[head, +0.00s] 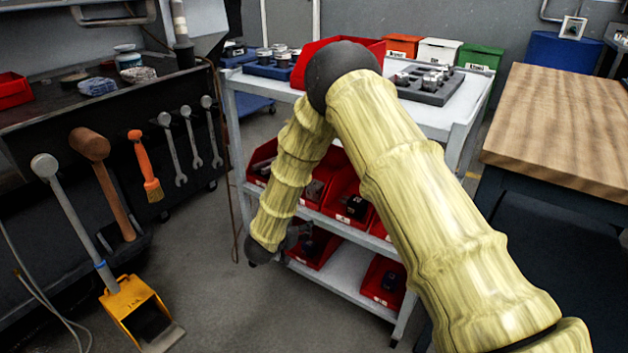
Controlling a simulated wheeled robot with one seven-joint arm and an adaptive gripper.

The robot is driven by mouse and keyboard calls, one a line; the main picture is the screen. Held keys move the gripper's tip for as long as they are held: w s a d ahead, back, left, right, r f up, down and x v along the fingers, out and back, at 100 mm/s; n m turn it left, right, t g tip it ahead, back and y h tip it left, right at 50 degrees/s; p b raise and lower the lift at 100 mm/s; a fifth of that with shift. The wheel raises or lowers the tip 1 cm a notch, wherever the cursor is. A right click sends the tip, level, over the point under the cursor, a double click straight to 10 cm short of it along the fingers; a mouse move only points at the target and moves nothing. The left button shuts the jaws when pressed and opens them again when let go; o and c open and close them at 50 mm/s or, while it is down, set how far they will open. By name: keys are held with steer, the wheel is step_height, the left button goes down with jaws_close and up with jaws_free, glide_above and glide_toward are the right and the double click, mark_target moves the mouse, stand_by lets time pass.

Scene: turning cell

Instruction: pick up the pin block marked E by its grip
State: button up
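My arm reaches down in front of a white shelf cart, and my gripper (294,236) shows small and dark at its end, by the lower shelf. The fingers are too small and partly hidden to tell whether they are open or shut. Dark blocks sit in red bins on the cart: one on the middle shelf (355,207), one in a lower bin (309,246) close beside my gripper, and one in the lower right bin (391,281). I cannot read any letter on them, so I cannot tell which is marked E.
The cart top (453,113) holds a grey tray (428,94) with metal parts and a red bin. A wooden-topped bench (565,125) stands at the right. Tools hang on a dark panel at the left, above a yellow dustpan (130,299). Floor before the cart is clear.

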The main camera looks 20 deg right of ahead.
mark_target(312, 187)
steer(key=w+r+m+g+h+p, duration=0.1)
steer(key=w+r+m+h, duration=0.3)
steer(key=r, duration=0.6)
steer(key=shift+n+y, duration=0.6)
steer(key=shift+y, duration=0.3)
steer(key=x, duration=0.3)
steer(key=b+x, duration=0.1)
steer(key=x, duration=0.2)
steer(key=b+x, duration=0.1)
steer(key=x, duration=0.2)
steer(key=shift+w+a+f, duration=0.15)
steer(key=shift+w+f, duration=0.2)
steer(key=shift+w, duration=0.05)
steer(key=shift+w+d+f+b, duration=0.1)
steer(key=shift+w+d+b, duration=0.25)
jaws_close()
